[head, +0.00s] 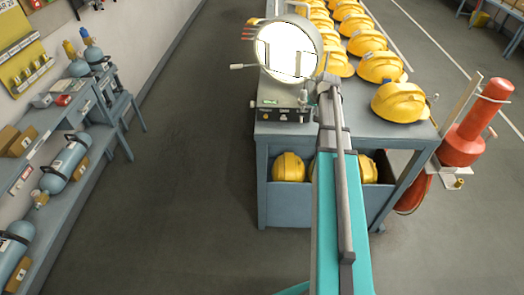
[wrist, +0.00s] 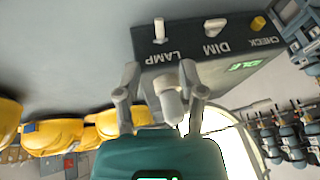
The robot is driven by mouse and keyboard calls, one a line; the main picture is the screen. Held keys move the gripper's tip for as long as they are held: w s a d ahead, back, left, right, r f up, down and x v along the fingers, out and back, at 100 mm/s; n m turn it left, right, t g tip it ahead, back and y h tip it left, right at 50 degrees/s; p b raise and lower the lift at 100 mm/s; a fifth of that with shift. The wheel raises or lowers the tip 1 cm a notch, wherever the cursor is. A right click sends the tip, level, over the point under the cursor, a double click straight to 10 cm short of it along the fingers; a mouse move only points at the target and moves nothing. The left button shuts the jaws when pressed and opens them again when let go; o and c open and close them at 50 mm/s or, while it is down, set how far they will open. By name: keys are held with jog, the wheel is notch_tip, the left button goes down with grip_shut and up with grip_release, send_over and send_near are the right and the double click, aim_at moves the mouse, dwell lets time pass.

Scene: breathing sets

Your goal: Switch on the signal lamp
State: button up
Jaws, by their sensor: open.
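The signal lamp (head: 287,50) stands on the near end of the blue-grey bench, its round face bright white; I cannot tell whether it is lit. Its control box (head: 284,108) is below it. In the wrist view the box, upside down, bears a pale toggle (wrist: 159,30) by the word LAMP, a DIM knob (wrist: 214,24), a yellow CHECK button (wrist: 258,23) and a green IDLE display (wrist: 243,64). My gripper (wrist: 160,82) is open beside the lamp's right side. A grey rounded knob-like part (wrist: 172,104) shows between its fingers; contact is unclear. The toggle is beyond the fingertips.
Several yellow helmets (head: 398,102) cover the bench (head: 345,125) to the right and behind; more lie in its lower bin. A red cylinder (head: 476,125) stands at the right. A shelf with blue cylinders (head: 64,163) lines the left wall. The floor between is clear.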

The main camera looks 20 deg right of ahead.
jog(key=shift+p+v, duration=2.55)
jog(key=shift+v, duration=0.55)
jog(key=s+a+f+n+g+b, duration=0.1)
jog(key=s+a+f+b, duration=0.1)
jog(key=a, duration=0.6)
jog(key=s+a+f+n+g+b, duration=0.1)
jog(key=s+a+f+b, duration=0.2)
jog(key=a, duration=0.6)
jog(key=s+a+f+n+g+b, duration=0.1)
jog(key=s+a+f+b, duration=0.2)
jog(key=s+a, duration=0.3)
jog(key=shift+a+f+g, duration=0.4)
jog(key=shift+a+f, duration=0.4)
jog(key=shift+a, duration=0.35)
jog(key=shift+s, duration=0.1)
jog(key=s+a+n+g, duration=0.1)
jog(key=s+a, duration=0.5)
jog(key=shift+a, duration=0.15)
jog(key=shift+s, duration=0.1)
